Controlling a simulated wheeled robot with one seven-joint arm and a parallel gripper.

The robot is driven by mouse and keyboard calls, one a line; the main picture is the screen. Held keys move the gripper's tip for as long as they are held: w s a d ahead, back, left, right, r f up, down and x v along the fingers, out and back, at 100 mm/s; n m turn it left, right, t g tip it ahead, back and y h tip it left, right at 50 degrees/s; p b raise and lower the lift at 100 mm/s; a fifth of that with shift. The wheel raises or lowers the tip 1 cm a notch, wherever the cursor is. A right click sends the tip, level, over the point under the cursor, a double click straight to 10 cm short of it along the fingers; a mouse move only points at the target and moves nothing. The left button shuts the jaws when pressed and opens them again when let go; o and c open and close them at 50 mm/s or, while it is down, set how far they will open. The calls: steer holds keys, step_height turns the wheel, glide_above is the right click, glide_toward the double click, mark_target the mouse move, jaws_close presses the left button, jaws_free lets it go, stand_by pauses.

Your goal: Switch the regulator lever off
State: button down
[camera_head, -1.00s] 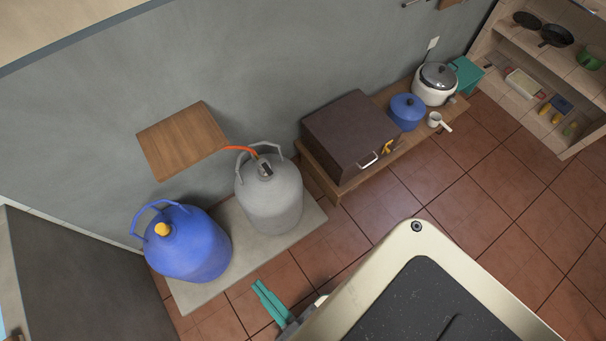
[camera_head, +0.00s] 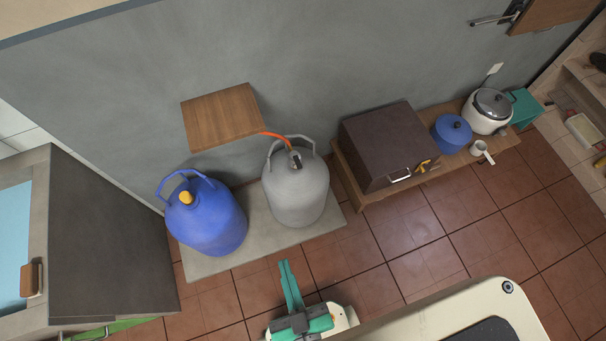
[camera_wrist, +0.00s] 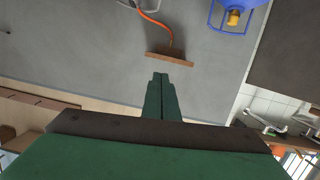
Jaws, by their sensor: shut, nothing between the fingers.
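The grey gas cylinder (camera_head: 297,196) stands upright on a pale slab in the head view. A dark regulator (camera_head: 296,161) sits on its top, with an orange hose (camera_head: 275,135) running to the wooden wall shelf. The lever's position is too small to tell. My gripper (camera_head: 285,265), with green fingers, is shut and empty. In the head view it shows in front of the slab, below the grey cylinder and apart from it. In the wrist view the shut fingers (camera_wrist: 160,78) point towards the shelf edge and the orange hose (camera_wrist: 152,20).
A blue cylinder (camera_head: 207,217) with a yellow cap stands left of the grey one. The wooden shelf (camera_head: 222,116) juts out above and behind them. A brown oven (camera_head: 388,145) and pots sit on a low bench at right. A dark cabinet (camera_head: 100,240) stands at left.

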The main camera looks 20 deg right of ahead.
mark_target(298, 162)
steer(key=w+d+f+n+t, duration=0.1)
steer(key=w+d+f+n, duration=0.2)
steer(key=f+n, duration=0.35)
steer(key=w+d+f+n+t+h, duration=0.1)
steer(key=w+d+f+n, duration=0.25)
steer(key=f+n, duration=0.35)
steer(key=w+d+f+n+t, duration=0.1)
steer(key=w+d+f+n, duration=0.3)
steer(key=f, duration=0.5)
steer(key=w+d+f+n+t+y, duration=0.1)
steer(key=w+f+n, duration=0.3)
steer(key=n, duration=0.5)
steer(key=w+d+f+n+t+y, duration=0.1)
steer(key=w+d+f+n, duration=0.2)
steer(key=w+n, duration=0.6)
steer(key=shift+w+d+f, duration=0.2)
steer(key=shift+d+f, duration=0.2)
steer(key=shift+f, duration=0.45)
steer(key=shift+w, duration=0.1)
steer(key=x, duration=1)
steer(key=shift+r, duration=0.1)
steer(key=shift+s+d+r, duration=0.1)
steer(key=shift+s+r, duration=0.15)
steer(key=shift+r, duration=0.25)
steer(key=shift+w+r, duration=0.15)
steer(key=shift+r, duration=1.3)
